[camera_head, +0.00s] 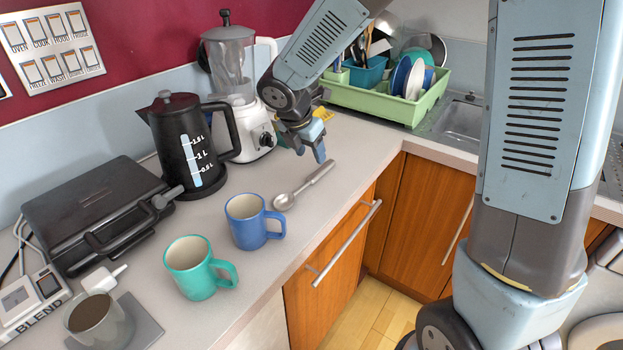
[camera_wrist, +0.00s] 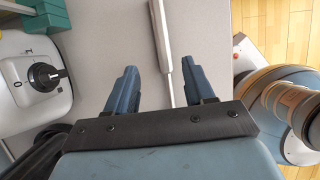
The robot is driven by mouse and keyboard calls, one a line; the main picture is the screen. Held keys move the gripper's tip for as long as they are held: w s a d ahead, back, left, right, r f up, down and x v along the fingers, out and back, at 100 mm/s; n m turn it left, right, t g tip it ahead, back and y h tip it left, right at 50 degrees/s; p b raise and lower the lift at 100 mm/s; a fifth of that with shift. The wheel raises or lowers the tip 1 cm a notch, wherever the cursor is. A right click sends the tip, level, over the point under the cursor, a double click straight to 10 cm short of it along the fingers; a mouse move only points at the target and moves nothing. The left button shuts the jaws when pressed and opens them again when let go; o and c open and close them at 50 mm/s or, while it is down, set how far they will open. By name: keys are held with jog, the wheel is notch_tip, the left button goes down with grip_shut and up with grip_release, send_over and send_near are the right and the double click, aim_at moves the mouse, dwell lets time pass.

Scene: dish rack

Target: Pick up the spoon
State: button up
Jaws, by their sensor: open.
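The spoon (camera_head: 305,184) lies on the counter near its front edge, its bowl towards the blue mug and its handle pointing away to the upper right. In the wrist view the spoon's handle (camera_wrist: 161,45) runs down from the top and passes between my two fingers, nearer the right one; its bowl is out of that view. My gripper (camera_head: 309,154) is open and empty, above the counter close to the handle. It also shows in the wrist view (camera_wrist: 160,80), fingers spread apart. I see no contact between fingers and spoon.
A blue mug (camera_head: 247,222) and a teal mug (camera_head: 193,272) stand left of the spoon. A black kettle (camera_head: 180,140), a white blender (camera_head: 250,130) and a dark grill (camera_head: 90,215) stand behind. A green dish rack (camera_head: 382,101) is at the back right. The counter drops off at its front edge.

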aim_at(318, 172)
jog(key=shift+s+x, duration=0.1)
jog(key=shift+x, duration=1.75)
jog(key=shift+s+x, duration=0.15)
jog(key=shift+x, duration=1.7)
jog(key=shift+d, duration=0.15)
grip_shut()
